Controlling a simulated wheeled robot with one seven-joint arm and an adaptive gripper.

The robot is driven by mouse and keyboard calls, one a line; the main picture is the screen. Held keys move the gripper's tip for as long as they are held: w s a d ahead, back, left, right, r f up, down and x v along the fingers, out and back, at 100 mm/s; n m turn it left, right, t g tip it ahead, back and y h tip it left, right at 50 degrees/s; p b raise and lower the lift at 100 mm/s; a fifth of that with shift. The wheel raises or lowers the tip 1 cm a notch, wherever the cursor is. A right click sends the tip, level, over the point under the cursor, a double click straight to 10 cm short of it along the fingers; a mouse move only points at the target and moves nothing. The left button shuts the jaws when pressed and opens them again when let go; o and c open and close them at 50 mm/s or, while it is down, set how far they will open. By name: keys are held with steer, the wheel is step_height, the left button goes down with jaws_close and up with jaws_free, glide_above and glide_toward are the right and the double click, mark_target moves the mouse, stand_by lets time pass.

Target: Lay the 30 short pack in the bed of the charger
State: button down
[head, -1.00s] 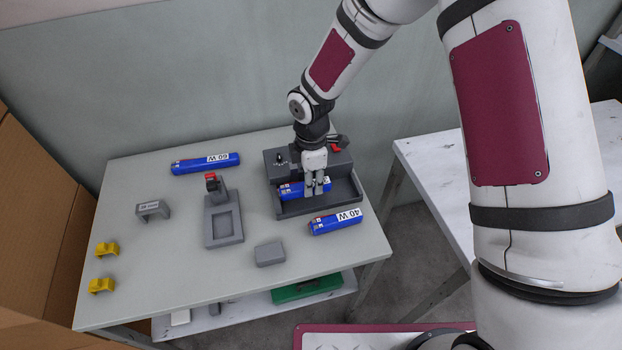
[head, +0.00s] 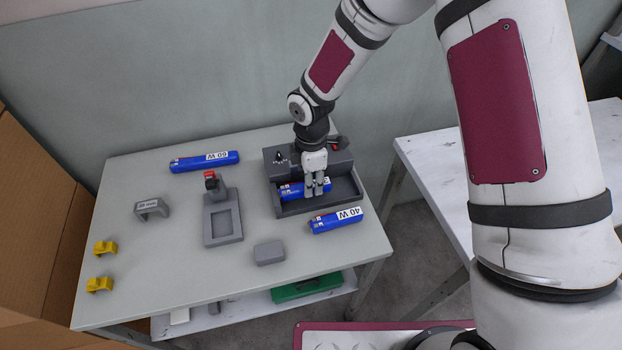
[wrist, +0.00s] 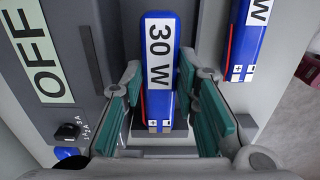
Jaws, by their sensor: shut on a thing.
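The blue pack labelled 30 W (wrist: 160,75) is between the teal-padded fingers of my gripper (wrist: 165,112), which is shut on it. In the head view the pack (head: 291,191) lies along the bed of the dark grey charger (head: 330,204), with my gripper (head: 317,190) over its right part. The pack is inside the outline of the bed; I cannot tell whether it rests on the bed floor. The charger's raised back carries a knob (head: 279,157) and a red part (head: 337,146) partly hidden by my wrist. The wrist view shows an OFF label (wrist: 35,60).
A blue 40 W pack (head: 336,221) lies just in front of the charger. A blue 60 W pack (head: 204,162) lies at the back. A grey fixture (head: 222,222), a grey block (head: 269,253), a grey bracket (head: 152,208) and two yellow clips (head: 105,247) stand on the table.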

steer(key=shift+f+b, duration=0.5)
steer(key=shift+f, duration=0.45)
stand_by(0.5)
steer(key=c, duration=1.2)
jaws_free()
steer(key=shift+r, duration=0.1)
